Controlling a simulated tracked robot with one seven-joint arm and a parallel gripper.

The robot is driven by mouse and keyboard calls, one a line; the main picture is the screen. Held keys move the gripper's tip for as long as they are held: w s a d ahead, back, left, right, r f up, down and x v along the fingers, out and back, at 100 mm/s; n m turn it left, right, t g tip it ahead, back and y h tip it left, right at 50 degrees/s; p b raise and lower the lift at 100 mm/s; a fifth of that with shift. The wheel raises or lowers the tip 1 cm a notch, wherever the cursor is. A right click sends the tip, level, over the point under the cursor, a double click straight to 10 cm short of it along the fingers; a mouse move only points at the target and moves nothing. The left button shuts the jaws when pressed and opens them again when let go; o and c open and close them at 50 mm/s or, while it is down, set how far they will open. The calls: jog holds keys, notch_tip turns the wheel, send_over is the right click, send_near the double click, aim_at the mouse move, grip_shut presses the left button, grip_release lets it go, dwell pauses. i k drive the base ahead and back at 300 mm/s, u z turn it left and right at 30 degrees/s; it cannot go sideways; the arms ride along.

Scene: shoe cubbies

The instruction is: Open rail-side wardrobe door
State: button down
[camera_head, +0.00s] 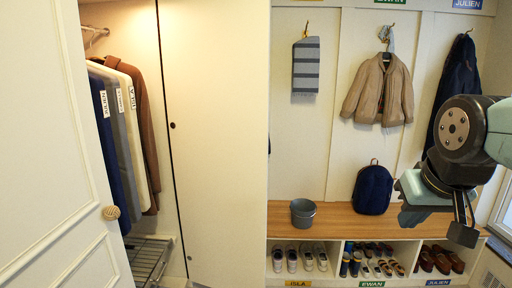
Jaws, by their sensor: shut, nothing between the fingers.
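The rail-side wardrobe door (55,165) is a cream panelled door at the left, with a round ribbed wooden knob (111,213) near its right edge. It stands open, and the lit inside shows to its right, with a rail (96,30) and hanging garments. The door's hinge side is out of the picture. My gripper (463,224) is at the far right, in front of the bench and cubbies. It is shut and empty, pointing down, far from the door and knob and touching neither.
A plain cream panel (215,140) stands right of the opening. A wooden bench (335,225) holds a grey bucket (303,213) and navy backpack (373,188), with shoe cubbies below.

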aim_at(215, 57)
jog(key=z, duration=0.4)
jog(key=i, duration=1.6)
jog(key=u, duration=0.6)
